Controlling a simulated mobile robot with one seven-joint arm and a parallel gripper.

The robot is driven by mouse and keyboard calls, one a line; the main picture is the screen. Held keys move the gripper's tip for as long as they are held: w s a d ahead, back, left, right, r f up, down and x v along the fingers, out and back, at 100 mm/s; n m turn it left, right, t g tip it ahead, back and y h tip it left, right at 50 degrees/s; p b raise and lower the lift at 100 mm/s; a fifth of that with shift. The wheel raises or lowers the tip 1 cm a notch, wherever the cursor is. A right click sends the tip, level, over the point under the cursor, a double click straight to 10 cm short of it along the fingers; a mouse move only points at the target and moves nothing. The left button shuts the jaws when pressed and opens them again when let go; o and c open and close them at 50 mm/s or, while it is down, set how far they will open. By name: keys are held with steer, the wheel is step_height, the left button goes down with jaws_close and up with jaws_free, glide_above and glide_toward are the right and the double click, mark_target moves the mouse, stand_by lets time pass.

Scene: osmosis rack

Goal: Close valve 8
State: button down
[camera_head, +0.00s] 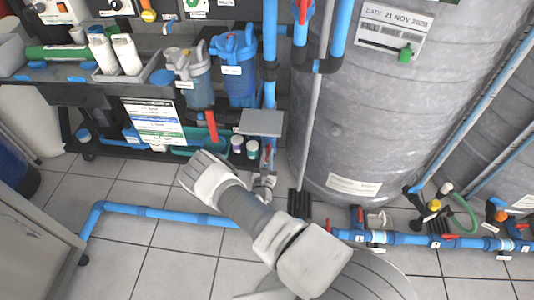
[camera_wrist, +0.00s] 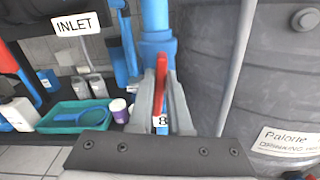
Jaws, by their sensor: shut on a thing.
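In the wrist view, the red valve handle (camera_wrist: 161,82) stands upright in front of a vertical blue pipe (camera_wrist: 156,20). A small white label with an 8 (camera_wrist: 162,121) shows just below it. My gripper (camera_wrist: 163,95) has one grey finger on each side of the handle and is shut on it. The valve body is mostly hidden behind the fingers and the dark gripper mount.
A grey tank (camera_head: 385,110) stands close on the right. An INLET sign (camera_wrist: 78,22) hangs at upper left. A blue floor pipe (camera_head: 150,211) runs below. Tiled floor (camera_head: 120,255) is open at front left.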

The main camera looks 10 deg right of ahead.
steer(key=shift+s+d+f+m+p, duration=0.15)
steer(key=shift+m+p, duration=0.8)
steer(key=shift+m, duration=1.7)
steer(key=shift+d+f+m+p, duration=0.25)
steer(key=shift+m+p, duration=0.75)
steer(key=shift+m, duration=1.7)
steer(key=shift+s+d+f+m+p, duration=0.2)
steer(key=shift+m+p, duration=0.75)
steer(key=shift+m, duration=1.7)
steer(key=shift+w+a+f, duration=0.1)
steer(key=shift+w+a, duration=0.05)
steer(key=c, duration=0.9)
jaws_free()
steer(key=shift+o, duration=0.2)
steer(key=p+v, duration=0.3)
steer(key=v, duration=1.4)
steer(key=shift+s+p, duration=0.2)
steer(key=shift+p, duration=0.1)
steer(key=shift+w, duration=0.1)
